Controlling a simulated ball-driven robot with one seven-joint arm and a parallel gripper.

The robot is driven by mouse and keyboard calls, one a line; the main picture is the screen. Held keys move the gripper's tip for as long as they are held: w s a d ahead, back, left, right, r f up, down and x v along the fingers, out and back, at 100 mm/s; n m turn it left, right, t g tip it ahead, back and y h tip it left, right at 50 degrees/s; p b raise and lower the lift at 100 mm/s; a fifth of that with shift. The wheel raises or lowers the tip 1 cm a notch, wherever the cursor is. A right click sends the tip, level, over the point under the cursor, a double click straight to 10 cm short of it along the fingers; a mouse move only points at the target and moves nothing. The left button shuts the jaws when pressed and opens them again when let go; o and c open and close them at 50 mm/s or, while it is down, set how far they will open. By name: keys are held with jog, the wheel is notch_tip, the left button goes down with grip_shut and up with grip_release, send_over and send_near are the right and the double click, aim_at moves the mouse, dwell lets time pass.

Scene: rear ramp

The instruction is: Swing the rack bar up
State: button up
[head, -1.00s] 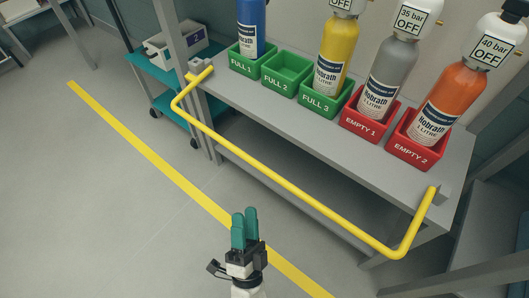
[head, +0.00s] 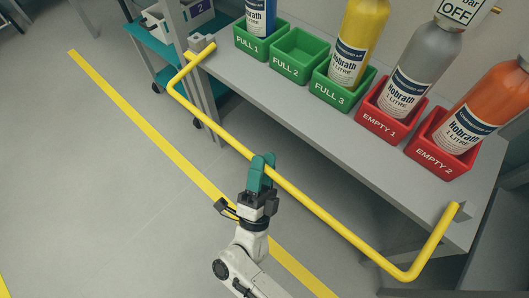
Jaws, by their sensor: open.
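The yellow U-shaped rack bar (head: 320,211) is down, standing out in front of the grey bench. Its arms meet the bench at a grey block (head: 203,43) at the left end and another at the right end. My gripper (head: 262,162), with green fingers, is at the bar's long middle stretch, left of its centre. The fingers overlap the bar in the picture and hide a short piece of it. The gripper is open; I cannot tell whether the bar lies between the fingers or whether they touch it.
On the bench (head: 290,100) stand a blue bottle (head: 261,16), a yellow bottle (head: 357,40), a grey bottle (head: 412,75) and an orange bottle (head: 485,105) in labelled bins. The FULL 2 bin (head: 300,55) is empty. A teal cart (head: 150,67) stands at the left. Floor before the bar is clear.

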jog(key=shift+x, duration=1.2)
jog(key=shift+c, duration=0.3)
grip_shut()
